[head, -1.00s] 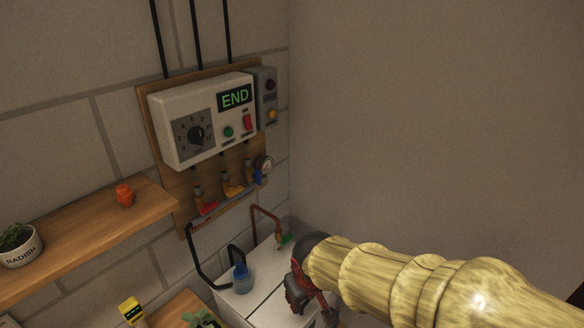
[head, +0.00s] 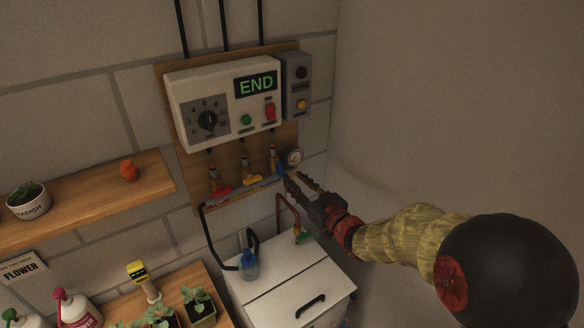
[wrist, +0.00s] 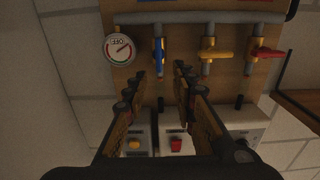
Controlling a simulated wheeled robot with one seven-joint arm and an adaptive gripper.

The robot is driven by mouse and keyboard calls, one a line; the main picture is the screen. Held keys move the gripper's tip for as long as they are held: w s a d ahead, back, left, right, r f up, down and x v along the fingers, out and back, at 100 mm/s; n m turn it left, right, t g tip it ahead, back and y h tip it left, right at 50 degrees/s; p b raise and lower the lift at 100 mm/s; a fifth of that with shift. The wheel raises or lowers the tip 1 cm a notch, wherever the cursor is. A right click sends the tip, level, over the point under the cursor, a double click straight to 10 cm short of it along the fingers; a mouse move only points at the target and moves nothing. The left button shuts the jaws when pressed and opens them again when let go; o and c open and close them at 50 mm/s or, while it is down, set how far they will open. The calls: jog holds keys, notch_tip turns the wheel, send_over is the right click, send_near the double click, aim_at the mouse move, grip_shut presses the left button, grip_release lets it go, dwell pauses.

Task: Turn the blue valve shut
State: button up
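The blue valve (head: 281,170) is the rightmost of the three valves under the control box in the head view. In the wrist view, which shows the panel upside down, its blue lever (wrist: 160,57) lies in line with its vertical pipe. My gripper (head: 295,181) is at the panel's lower right, close to the blue valve and partly covering it. In the wrist view my gripper (wrist: 161,74) is open and empty, its fingers apart with the blue lever just beyond the gap between the tips. No contact shows.
The yellow valve (wrist: 210,49) and red valve (wrist: 266,53) have levers across their pipes. A round gauge (wrist: 119,49) sits close beside the blue valve. The control box (head: 222,105) reads END.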

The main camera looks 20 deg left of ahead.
aim_at(282, 167)
jog(key=x, duration=0.7)
jog(key=shift+w+a+r, duration=0.1)
jog(key=shift+w+a, duration=0.05)
jog(key=shift+w, duration=0.15)
jog(key=c, duration=0.4)
grip_shut()
